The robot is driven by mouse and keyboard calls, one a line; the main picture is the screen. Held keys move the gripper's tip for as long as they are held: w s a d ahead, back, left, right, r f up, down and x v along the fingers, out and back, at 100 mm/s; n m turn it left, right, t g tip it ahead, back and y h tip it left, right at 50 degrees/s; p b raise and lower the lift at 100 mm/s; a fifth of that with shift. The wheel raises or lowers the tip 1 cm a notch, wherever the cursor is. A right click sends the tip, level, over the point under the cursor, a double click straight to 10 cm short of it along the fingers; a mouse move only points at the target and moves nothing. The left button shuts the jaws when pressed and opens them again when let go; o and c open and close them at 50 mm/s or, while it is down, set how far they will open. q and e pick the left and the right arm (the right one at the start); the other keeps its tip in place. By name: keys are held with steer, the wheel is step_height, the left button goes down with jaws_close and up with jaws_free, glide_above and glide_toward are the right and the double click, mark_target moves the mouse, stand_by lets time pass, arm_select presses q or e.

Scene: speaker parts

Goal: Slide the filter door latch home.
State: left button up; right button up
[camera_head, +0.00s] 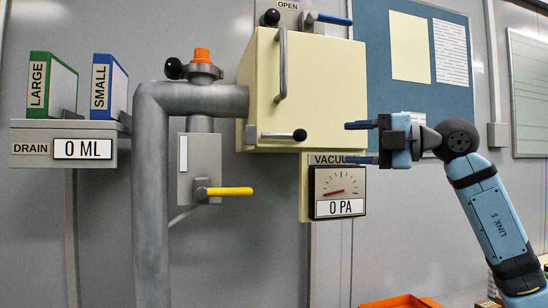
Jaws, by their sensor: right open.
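The filter door is the front of a cream box (330,90) on the wall, with a grey vertical handle (281,75) on it. The door looks closed against the box, though I cannot tell whether it is fully flush. A latch (275,135) with a grey bar and a black ball knob (300,135) lies roughly level across the door's lower edge. Its grey bracket (250,134) is at the left end. My right gripper (350,142) is open and empty, fingers pointing left, to the right of the knob and apart from it. My left gripper is out of view.
A vacuum gauge (337,190) reading 0 PA hangs below the box. A yellow-handled valve (225,191) and a grey pipe (152,190) stand to the left. A drain shelf (30,150) holds green and blue binders. An orange bin (400,301) is at the bottom.

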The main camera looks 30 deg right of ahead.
mark_target(305, 135)
steer(key=shift+m+t+h, duration=0.5)
steer(key=shift+m+h, duration=0.1)
steer(key=shift+h, duration=0.1)
steer(key=x, duration=0.3)
steer(key=r+x, duration=0.1)
steer(key=x, duration=0.3)
steer(key=r+p+x, duration=0.1)
steer(key=x, duration=0.2)
steer(key=shift+w+d, duration=0.2)
steer(key=shift+w, duration=0.15)
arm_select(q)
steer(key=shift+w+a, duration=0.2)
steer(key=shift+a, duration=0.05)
arm_select(e)
steer(key=shift+w+a, duration=0.35)
steer(key=shift+w, duration=0.25)
